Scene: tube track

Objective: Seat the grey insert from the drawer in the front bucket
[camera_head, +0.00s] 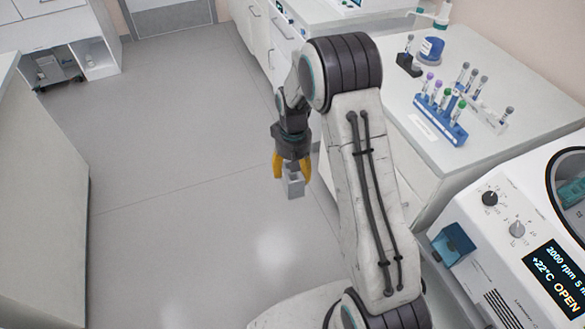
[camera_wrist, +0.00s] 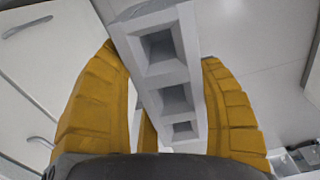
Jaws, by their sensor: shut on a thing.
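My gripper (camera_head: 292,168) has yellow fingers and is shut on the grey insert (camera_head: 295,188), holding it in the air over the floor. The wrist view shows the insert (camera_wrist: 165,78) as a bar with a row of three square pockets, lying tilted between the fingers (camera_wrist: 160,115). The centrifuge (camera_head: 490,260) stands at the right with its lid open and its display reading OPEN. A teal bucket (camera_head: 572,192) shows partly in its round chamber, cut off by the picture edge. I cannot tell whether this is the front bucket.
A counter (camera_head: 40,200) stands at the left. The floor (camera_head: 190,160) between is clear.

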